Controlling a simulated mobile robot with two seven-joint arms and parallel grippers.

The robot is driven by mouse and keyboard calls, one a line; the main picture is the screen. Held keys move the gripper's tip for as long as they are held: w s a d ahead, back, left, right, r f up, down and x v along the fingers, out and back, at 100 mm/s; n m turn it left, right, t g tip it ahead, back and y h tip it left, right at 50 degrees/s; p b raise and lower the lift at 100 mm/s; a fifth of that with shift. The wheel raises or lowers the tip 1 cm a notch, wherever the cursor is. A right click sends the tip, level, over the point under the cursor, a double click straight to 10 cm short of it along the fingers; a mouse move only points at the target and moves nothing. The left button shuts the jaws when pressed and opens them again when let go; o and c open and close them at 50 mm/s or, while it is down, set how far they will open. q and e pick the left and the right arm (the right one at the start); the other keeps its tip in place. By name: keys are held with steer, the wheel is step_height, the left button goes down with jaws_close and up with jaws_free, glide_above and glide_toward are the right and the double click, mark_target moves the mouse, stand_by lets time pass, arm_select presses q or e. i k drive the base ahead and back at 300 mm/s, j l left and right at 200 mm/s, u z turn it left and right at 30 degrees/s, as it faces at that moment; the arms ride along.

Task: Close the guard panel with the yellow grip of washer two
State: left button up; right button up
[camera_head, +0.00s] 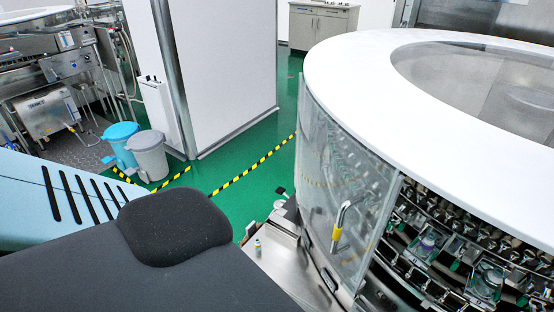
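The rotary washer (400,60) with a white ring top stands at the right. A curved clear guard panel (318,185) hangs on its near left side. A bent metal handle with a yellow grip (337,224) is on the panel near its right edge. Right of that edge the side is uncovered, and rows of metal nozzles and holders (450,235) show. How far the opening runs past the right picture edge cannot be seen. Neither of my grippers is in view, and nothing is seen touching the panel or its grip.
A metal ledge (275,262) with a small bottle (258,247) juts out at the washer's foot. Green floor with yellow-black tape (255,167) lies beyond. A blue bin (121,143), a grey bin (149,155) and a white wall panel (215,70) stand farther back.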

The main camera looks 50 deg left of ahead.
mark_target(334, 250)
steer(key=u, duration=1)
